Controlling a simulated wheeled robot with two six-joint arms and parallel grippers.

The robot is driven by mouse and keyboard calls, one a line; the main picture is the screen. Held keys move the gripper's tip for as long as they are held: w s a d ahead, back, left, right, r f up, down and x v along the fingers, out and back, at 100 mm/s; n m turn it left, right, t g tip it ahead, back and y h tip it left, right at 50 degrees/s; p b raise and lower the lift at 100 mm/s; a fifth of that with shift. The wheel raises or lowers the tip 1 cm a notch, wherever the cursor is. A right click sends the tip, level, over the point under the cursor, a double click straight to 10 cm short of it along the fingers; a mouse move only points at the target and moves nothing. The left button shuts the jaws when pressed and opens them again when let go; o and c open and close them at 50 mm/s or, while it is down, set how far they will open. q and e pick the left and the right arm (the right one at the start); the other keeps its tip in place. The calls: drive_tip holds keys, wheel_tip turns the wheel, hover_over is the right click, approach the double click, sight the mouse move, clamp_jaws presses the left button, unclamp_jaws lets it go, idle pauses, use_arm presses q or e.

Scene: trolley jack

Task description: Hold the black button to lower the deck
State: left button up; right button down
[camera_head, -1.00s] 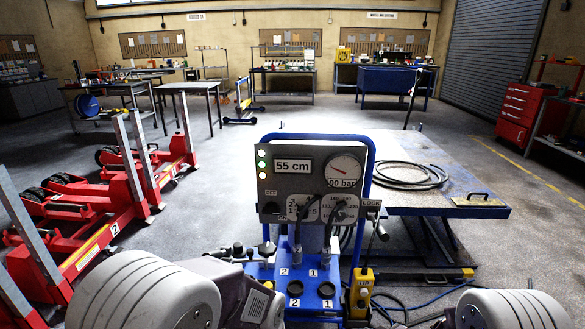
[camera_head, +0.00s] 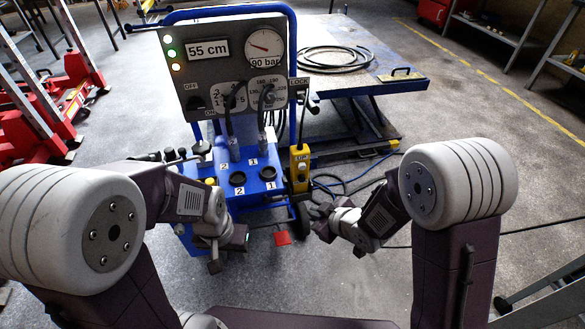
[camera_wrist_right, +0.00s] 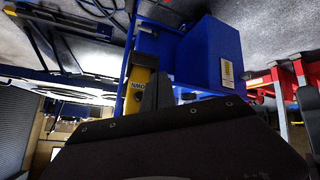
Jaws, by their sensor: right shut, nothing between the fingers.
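The yellow pendant (camera_head: 299,172) hangs at the right side of the blue power unit, with "UP" near its top. It shows in the right wrist view (camera_wrist_right: 134,97) with inverted "DOWN" lettering. The black button cannot be made out clearly. My right gripper (camera_head: 318,211) is shut and empty, just right of the pendant's lower end. Its dark fingers (camera_wrist_right: 164,92) appear beside the pendant in the wrist view; contact cannot be told. My left gripper (camera_head: 229,246) is low before the power unit, its jaw opening unclear. The lift deck (camera_head: 345,78) stands raised behind; the display (camera_head: 208,49) reads 55 cm.
The gauge (camera_head: 264,47) is marked 90 bar. A black hose (camera_head: 335,60) lies coiled on the deck. Cables run over the floor right of the pendant. A red pedal-like part (camera_head: 282,238) is near the floor. Red lift columns stand at left.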

sight(302, 179)
drive_tip(key=shift+r, duration=0.1)
drive_tip(key=w+a+p, duration=0.2)
drive_tip(key=w+p, duration=0.1)
drive_tip(key=w, duration=0.5)
drive_tip(key=shift+w+a, duration=0.2)
drive_tip(key=shift+a, duration=0.15)
drive_tip(key=shift+w, duration=0.15)
idle(1.8)
drive_tip(key=shift+w+a+p, duration=0.15)
drive_tip(key=shift+w+p, duration=0.1)
drive_tip(key=shift+p, duration=0.05)
